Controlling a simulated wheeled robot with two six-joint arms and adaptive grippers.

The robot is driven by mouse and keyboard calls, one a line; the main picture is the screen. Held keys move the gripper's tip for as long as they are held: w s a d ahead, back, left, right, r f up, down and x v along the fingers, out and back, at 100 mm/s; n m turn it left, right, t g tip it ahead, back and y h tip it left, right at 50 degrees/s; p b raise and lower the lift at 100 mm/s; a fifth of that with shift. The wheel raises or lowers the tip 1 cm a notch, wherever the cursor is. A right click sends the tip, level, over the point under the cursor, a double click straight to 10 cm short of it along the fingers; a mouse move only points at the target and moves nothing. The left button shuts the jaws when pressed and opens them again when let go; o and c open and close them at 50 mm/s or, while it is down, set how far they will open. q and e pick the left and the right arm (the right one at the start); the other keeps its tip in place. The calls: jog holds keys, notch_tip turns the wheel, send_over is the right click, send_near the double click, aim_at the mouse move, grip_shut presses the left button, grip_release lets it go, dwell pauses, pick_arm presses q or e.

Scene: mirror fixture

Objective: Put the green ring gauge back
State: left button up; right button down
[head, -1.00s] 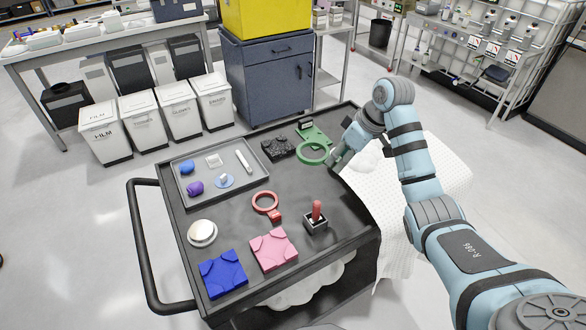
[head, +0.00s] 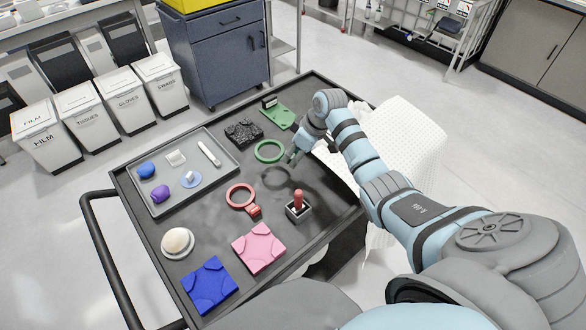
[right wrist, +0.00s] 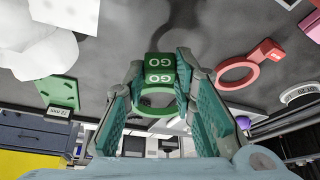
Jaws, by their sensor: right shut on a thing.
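The green ring gauge (head: 269,151) is off the cart top, with a dark shadow below it. My right gripper (head: 294,153) is shut on its handle from the right. In the right wrist view the gauge's block marked GO (right wrist: 160,68) sits between the two fingers (right wrist: 160,95), with the ring behind it. A green plate (head: 277,116) with a small upright block lies at the cart's back corner; it also shows in the right wrist view (right wrist: 60,92), with a size label. My left gripper is not in view.
On the cart (head: 215,220) lie a red ring gauge (head: 240,197), a black bumpy block (head: 243,131), a black holder with red peg (head: 298,206), a white dome (head: 177,242), pink (head: 258,248) and blue (head: 209,284) blocks, and a grey tray (head: 150,206). White cloth (head: 405,140) hangs at right.

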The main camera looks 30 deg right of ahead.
aim_at(290, 174)
notch_tip(290, 174, down, 6)
jog(key=shift+f+b, duration=0.15)
jog(key=shift+b, duration=0.35)
jog(key=shift+f, duration=0.15)
jog(key=c, duration=1.3)
grip_release()
jog(key=shift+c, duration=0.2)
jog(key=p+v, duration=0.2)
jog(key=v, duration=1)
jog(key=shift+p, duration=0.3)
